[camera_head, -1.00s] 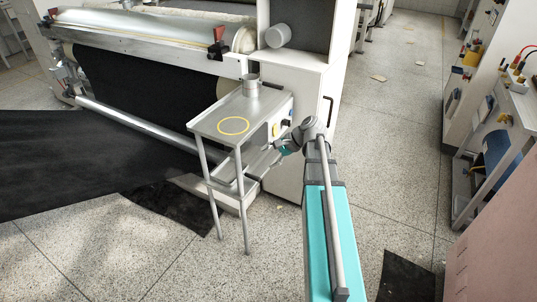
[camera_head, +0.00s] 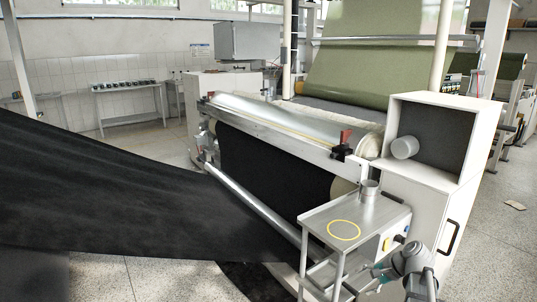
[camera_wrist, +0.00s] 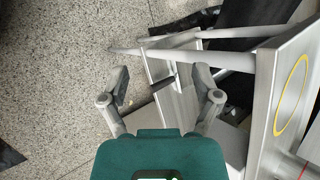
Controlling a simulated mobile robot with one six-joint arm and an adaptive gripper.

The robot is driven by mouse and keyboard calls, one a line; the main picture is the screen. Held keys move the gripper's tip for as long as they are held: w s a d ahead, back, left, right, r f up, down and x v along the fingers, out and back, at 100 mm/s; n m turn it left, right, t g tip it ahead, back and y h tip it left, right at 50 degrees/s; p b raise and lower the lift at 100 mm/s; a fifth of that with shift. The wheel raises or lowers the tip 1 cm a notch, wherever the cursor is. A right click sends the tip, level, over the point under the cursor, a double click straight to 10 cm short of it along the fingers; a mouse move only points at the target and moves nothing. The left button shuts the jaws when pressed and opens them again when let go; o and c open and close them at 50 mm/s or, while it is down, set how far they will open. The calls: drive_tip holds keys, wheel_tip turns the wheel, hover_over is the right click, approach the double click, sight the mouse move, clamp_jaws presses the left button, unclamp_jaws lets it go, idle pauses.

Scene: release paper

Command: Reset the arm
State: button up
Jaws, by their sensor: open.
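My arm (camera_head: 413,270) reaches up from the bottom right of the head view, beside the small metal side table (camera_head: 385,212). In the wrist view my gripper (camera_wrist: 160,84) has its two fingers spread wide apart with nothing between them. It is close to the table's legs and lower shelf, below the tabletop. A yellow ring (camera_head: 344,230) is marked on the tabletop; it also shows in the wrist view (camera_wrist: 291,95). A metal cup (camera_head: 369,190) stands at the tabletop's back edge.
The white cabinet (camera_head: 425,200) stands right behind the table. The roller machine (camera_head: 285,128) with black fabric (camera_head: 120,190) fills the left and middle. Speckled floor (camera_wrist: 55,80) is clear to the left of the gripper in the wrist view.

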drive_tip(key=s+a+f+n+g+h, duration=0.2)
drive_tip(key=s+a+n+h, duration=0.25)
drive_tip(key=a+n, duration=0.2)
drive_tip(key=s+a+f+n+g+h, duration=0.1)
drive_tip(key=s+a+f+n+h, duration=0.2)
drive_tip(key=s+a+n, duration=0.4)
wheel_tip(320, 180, up, 21)
drive_tip(key=w+m+p, duration=0.1)
drive_tip(key=w+p, duration=0.1)
drive_tip(key=p, duration=1.9)
drive_tip(key=shift+a+r, duration=0.15)
drive_tip(key=shift+a, duration=0.05)
